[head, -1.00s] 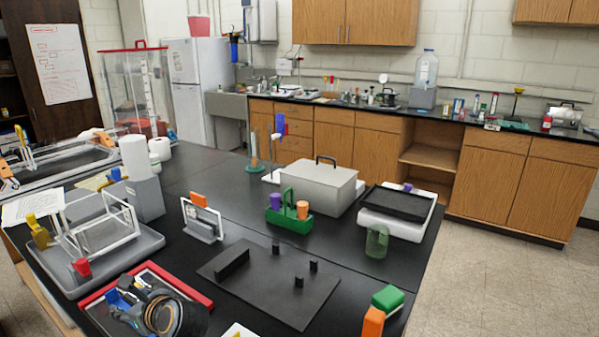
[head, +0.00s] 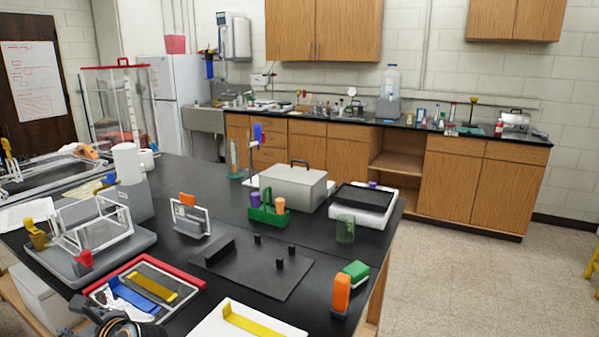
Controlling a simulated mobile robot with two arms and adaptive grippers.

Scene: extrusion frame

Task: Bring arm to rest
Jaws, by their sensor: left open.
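My left gripper (head: 92,314) shows at the bottom edge of the head view, left of the middle, and most of its arm is cut off by the frame. It is open, and I see nothing held in it. It is in front of the near side of the red-rimmed tray (head: 189,273). A blue part (head: 133,296) and a yellow part (head: 153,284) lie in that tray. The white extrusion frame (head: 131,222) stands on a grey tray (head: 142,243) farther left. My right gripper is not in view.
The black bench holds a dark plate with pegs (head: 262,276), a green caddy (head: 268,216), a grey case (head: 293,187) and an orange-handled item (head: 341,296) near the right edge. A white tray with a yellow bar (head: 254,321) is at the front. Open floor lies right.

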